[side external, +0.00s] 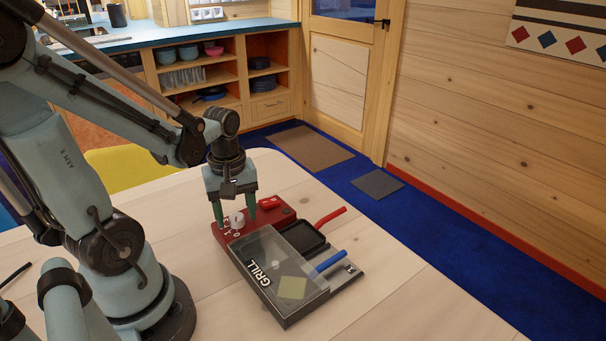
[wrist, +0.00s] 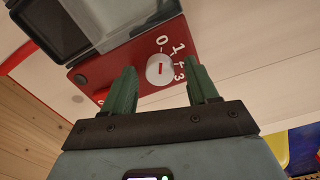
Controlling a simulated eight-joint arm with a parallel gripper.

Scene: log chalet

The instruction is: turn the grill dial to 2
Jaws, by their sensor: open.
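The grill (side external: 283,268) stands on the table, with a clear lid and a red control panel (side external: 232,230). A white round dial (side external: 237,219) sits on the panel. In the wrist view the dial (wrist: 155,78) carries a short red mark, and the numbers 0, 1 and 3 read beside it; the 2 is small and partly unclear. I cannot tell which number the mark points to. My gripper (side external: 236,220) points down over the panel. Its green fingers (wrist: 162,72) are open, one on each side of the dial, with a gap visible on each side.
A dark pan with a red handle (side external: 328,217) and a blue-handled tool (side external: 330,261) lie at the grill's right side. The pale wooden table (side external: 400,290) is clear to the right.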

